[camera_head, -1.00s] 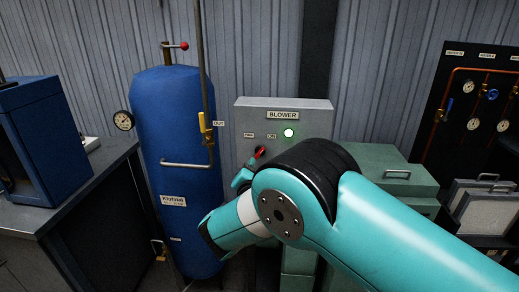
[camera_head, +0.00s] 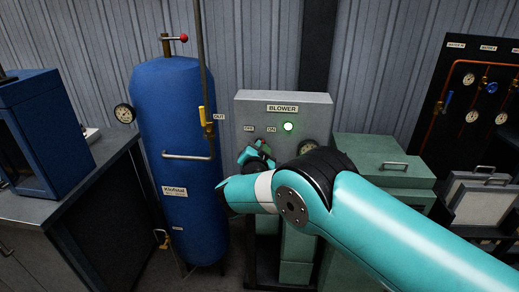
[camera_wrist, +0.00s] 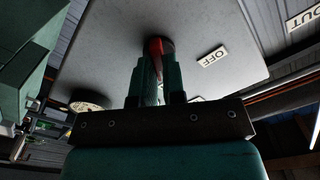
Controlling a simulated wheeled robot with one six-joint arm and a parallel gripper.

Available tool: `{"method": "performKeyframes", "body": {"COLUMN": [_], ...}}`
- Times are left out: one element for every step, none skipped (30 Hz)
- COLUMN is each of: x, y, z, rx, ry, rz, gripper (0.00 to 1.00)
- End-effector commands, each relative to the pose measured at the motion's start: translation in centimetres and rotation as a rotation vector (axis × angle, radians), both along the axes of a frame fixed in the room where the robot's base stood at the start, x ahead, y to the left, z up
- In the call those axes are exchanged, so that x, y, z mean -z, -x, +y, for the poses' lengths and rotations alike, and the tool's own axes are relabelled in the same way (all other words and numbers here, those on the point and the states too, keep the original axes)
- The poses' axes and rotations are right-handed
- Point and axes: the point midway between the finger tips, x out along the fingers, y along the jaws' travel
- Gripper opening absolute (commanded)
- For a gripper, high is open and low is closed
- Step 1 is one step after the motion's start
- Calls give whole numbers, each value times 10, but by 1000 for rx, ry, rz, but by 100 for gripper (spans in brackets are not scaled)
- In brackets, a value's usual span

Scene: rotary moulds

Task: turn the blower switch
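The blower box (camera_head: 318,101) is a grey panel labelled BLOWER, with OFF and ON labels and a lit green lamp (camera_head: 288,127). Its red switch handle (camera_wrist: 156,48) shows in the wrist view, sticking out between my two teal fingers. My gripper (camera_head: 258,148) is in front of the panel below the labels and covers the switch in the head view. In the wrist view my gripper (camera_wrist: 158,72) has its fingers close together on both sides of the handle, with little gap visible. The handle's exact angle is partly hidden.
A blue tank (camera_head: 178,115) with a pipe and yellow valve stands left of the box. A gauge (camera_head: 307,147) sits on the panel behind my arm. Green cabinets (camera_head: 375,151) stand to the right. A steel bench (camera_head: 78,190) is at the left.

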Motion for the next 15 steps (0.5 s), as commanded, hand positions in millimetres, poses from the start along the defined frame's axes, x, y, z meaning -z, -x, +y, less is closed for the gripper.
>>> {"method": "performKeyframes", "body": {"x": [0, 0, 0, 0, 1, 1, 1, 1, 2, 2, 3, 3, 3, 4, 5], "y": [0, 0, 0, 0, 0, 0, 0, 0, 0, 0, 0, 0, 0, 0, 0], "z": [0, 0, 0, 0, 0, 0, 0, 0, 0, 0, 0, 0, 0, 0, 0], "rx": [1, 1, 1, 1, 1, 1, 1, 1, 1, 1, 1, 1, 1, 1, 1], "ry": [1, 1, 1, 1, 2, 3, 5, 9, 15, 22, 30, 42, 54, 67, 89], "rz": [1, 1, 1, 1, 1, 1, 1, 1, 1, 1, 2, 1, 2, 2, 3], "gripper": [0, 0, 0, 0, 0, 0, 0, 0, 0, 0, 0, 0, 0, 0, 0]}}
